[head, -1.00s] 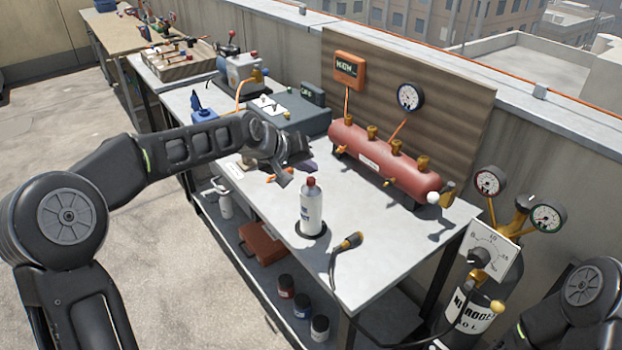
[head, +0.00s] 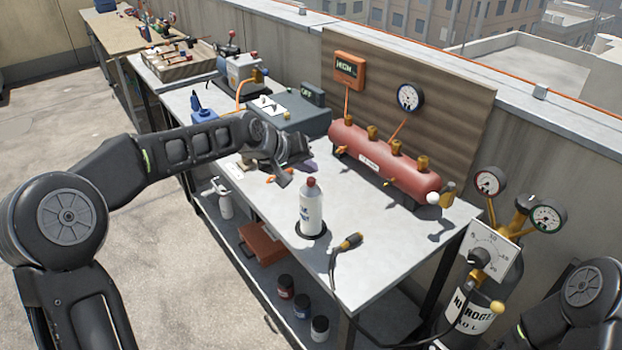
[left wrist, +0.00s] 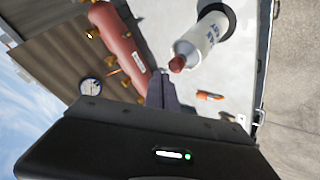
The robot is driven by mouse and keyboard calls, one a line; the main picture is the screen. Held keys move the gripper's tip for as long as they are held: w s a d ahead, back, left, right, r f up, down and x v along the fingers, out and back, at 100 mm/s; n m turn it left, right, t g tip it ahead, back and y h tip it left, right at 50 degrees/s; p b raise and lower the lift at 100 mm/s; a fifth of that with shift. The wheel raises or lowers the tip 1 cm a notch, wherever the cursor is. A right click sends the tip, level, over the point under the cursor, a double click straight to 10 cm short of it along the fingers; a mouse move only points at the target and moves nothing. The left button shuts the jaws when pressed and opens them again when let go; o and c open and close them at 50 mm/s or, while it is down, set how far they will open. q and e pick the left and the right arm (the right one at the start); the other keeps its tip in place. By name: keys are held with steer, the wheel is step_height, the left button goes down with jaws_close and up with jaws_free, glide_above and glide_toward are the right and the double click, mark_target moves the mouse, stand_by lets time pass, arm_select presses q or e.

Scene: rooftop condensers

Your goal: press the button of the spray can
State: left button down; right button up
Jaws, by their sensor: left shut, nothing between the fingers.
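The spray can (head: 311,215) is white with dark lettering and a red button on top. It stands upright on a dark round base on the grey bench (head: 370,280). In the left wrist view the can (left wrist: 212,32) points its red button (left wrist: 177,64) toward my fingers. My left gripper (head: 284,180) is shut and empty, just left of the can's top and apart from it in the head view. Its closed fingers also show in the left wrist view (left wrist: 162,90), beside the button. My right gripper is out of view.
A red cylinder with brass valves (head: 385,168) lies behind the can. A black hose with a brass end (head: 348,243) lies in front. An orange display box (head: 349,68) and a gauge (head: 410,97) are on the back board. A nitrogen bottle (head: 472,312) stands right.

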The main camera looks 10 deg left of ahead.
mark_target(308, 181)
arm_select(q)
steer(key=shift+f, duration=0.1)
stand_by(0.4)
steer(key=shift+f+b, duration=0.3)
steer(key=shift+b, duration=0.15)
steer(key=shift+f+b, duration=0.45)
steer(key=shift+f, duration=0.1)
stand_by(0.5)
steer(key=shift+r, duration=0.1)
stand_by(0.3)
steer(key=shift+r+p, duration=0.55)
steer(key=shift+r, duration=0.3)
steer(key=shift+r+p, duration=1.7)
steer(key=shift+r, duration=0.85)
steer(key=shift+f, duration=0.1)
